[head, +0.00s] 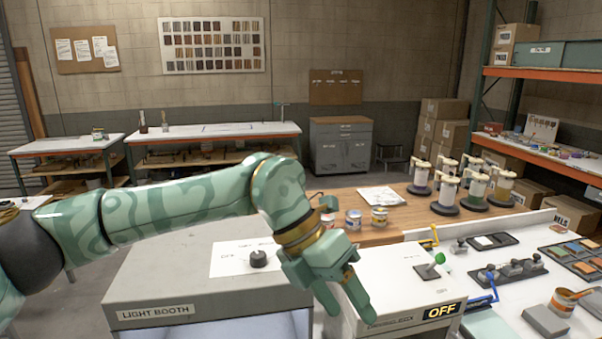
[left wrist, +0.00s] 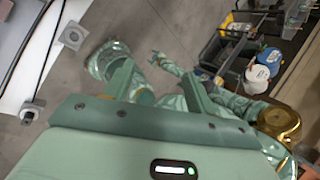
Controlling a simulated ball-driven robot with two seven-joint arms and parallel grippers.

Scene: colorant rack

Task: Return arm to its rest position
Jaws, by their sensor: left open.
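My left arm (head: 160,211) is pale green with darker swirls and gold bands. It reaches in from the left above the light booth (head: 180,283). My left gripper (head: 348,308) hangs tilted downward, open and empty, in front of the white box marked OFF (head: 392,281). In the left wrist view its two green fingers (left wrist: 156,75) stand apart with nothing between them. Beyond them green and gold parts of my own body show above the floor. A small claw-like green end there may be my right gripper (left wrist: 158,59); its fingers are too small to read.
A wooden bench (head: 365,233) behind holds cans and several dispensers. A white table (head: 497,291) at right carries trays and an open can (head: 563,302). In the left wrist view a dark crate (left wrist: 224,45) stands near containers. Grey floor is open.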

